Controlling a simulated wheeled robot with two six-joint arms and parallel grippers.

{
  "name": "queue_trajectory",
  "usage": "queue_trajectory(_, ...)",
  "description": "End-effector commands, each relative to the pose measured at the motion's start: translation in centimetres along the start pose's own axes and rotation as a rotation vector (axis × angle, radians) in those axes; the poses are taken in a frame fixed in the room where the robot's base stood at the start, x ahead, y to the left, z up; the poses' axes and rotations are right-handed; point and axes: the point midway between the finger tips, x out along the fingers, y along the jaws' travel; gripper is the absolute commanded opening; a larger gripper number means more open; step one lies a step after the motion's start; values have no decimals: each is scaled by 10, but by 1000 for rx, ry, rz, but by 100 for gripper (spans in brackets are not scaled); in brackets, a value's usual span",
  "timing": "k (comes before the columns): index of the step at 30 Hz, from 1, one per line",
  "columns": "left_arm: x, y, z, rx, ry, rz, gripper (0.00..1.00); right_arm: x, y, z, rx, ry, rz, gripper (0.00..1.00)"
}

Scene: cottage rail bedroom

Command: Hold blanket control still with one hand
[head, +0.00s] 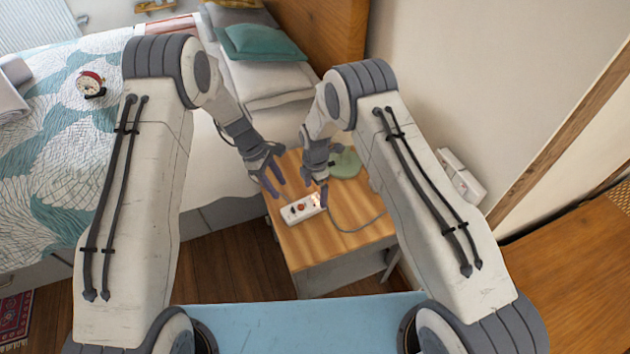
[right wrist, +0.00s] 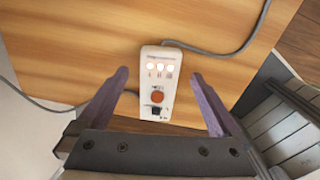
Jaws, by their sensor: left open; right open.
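The blanket control (head: 302,208) is a small white box with a red button, a dark switch and lit lamps. It lies on the wooden bedside table (head: 362,231) near its front left edge, with a grey cord. In the right wrist view the control (right wrist: 158,84) sits between the two purple fingers of my right gripper (right wrist: 162,95), which is open and shows a gap on both sides. In the head view my right gripper (head: 316,191) is just above and behind the control. My left gripper (head: 272,183) is open and empty, left of the control by the bed.
A green round object (head: 346,163) stands at the back of the table, partly hidden by my right arm. The wall is at the right.

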Motion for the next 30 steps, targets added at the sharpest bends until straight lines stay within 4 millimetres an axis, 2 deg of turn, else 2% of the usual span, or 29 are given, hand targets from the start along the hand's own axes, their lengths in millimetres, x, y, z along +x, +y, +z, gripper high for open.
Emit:
queue_trajectory(3,0,0,0,0,0,0,50,21,0,0,1,0,-1,100)
queue_trajectory(9,0,0,0,0,0,0,50,42,0,0,1,0,1,100)
queue_trajectory(20,0,0,0,0,0,0,50,47,1,0,2,0,2,100)
queue_trajectory(21,0,0,0,0,0,0,50,47,0,0,2,0,2,92)
queue_trajectory(23,0,0,0,0,0,0,50,47,0,0,2,0,2,69)
queue_trajectory(27,0,0,0,0,0,0,50,47,0,0,2,0,2,16)
queue_trajectory(28,0,0,0,0,0,0,50,47,0,0,2,0,2,10)
queue_trajectory(30,0,0,0,0,0,0,50,47,0,0,2,0,1,10)
